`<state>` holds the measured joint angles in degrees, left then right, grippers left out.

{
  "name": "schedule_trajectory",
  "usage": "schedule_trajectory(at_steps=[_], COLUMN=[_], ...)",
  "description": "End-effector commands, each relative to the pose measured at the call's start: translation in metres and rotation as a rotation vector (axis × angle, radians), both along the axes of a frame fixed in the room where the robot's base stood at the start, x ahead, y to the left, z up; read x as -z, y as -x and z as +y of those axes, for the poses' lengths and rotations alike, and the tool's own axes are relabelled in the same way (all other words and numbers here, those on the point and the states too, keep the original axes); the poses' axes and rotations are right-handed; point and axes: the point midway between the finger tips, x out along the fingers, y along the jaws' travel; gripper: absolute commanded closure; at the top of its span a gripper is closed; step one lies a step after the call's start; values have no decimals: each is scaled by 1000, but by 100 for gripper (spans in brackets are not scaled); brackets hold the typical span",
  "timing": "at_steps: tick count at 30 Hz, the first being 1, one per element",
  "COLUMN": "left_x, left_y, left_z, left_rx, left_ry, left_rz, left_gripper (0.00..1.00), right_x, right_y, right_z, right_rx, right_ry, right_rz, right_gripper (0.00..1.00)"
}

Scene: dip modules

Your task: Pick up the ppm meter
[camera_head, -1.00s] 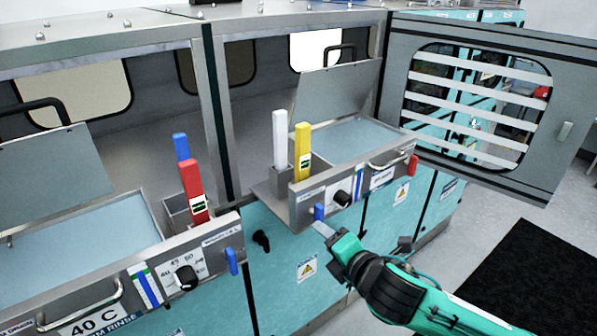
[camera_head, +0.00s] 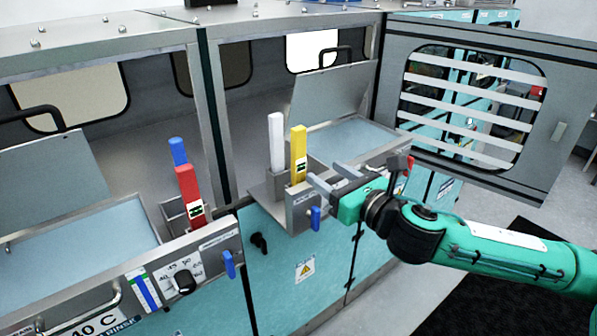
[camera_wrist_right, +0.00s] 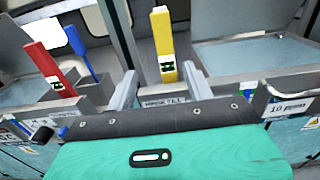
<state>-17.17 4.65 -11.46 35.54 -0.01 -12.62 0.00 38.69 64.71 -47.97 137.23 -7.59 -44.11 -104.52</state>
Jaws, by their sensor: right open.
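A yellow upright meter with a small dark display (camera_head: 299,155) stands in a holder at the left of the right-hand bath; no label tells me which meter is the ppm one. In the right wrist view the yellow meter (camera_wrist_right: 162,35) rises beyond the gap between my fingers. My right gripper (camera_head: 328,178) is open and empty, its fingers pointing at the yellow meter from the right, apart from it. A white meter (camera_head: 276,142) stands just left of the yellow one. A red meter (camera_head: 189,188) and a blue one (camera_head: 178,152) stand in the left bath's holder. My left gripper is not in view.
Two baths with raised lids (camera_head: 335,93) sit in a metal-framed bench. The right bath's front panel lies behind my right gripper. An open cabinet door (camera_head: 392,85) with a slatted window stands at the right. Dark mat (camera_head: 440,312) on the floor.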

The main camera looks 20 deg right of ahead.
Motion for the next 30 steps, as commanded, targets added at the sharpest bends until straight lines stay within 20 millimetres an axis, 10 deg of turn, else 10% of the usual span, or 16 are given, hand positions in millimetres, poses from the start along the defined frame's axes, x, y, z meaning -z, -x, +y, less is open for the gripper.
schedule_trajectory(at_steps=[30], left_x=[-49], left_y=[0], left_z=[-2], left_rx=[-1], left_ry=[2], left_rz=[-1], left_gripper=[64], right_x=[2], right_y=[-110], right_z=[31], right_rx=[2], right_ry=[-2], right_rz=[2], right_gripper=[47])
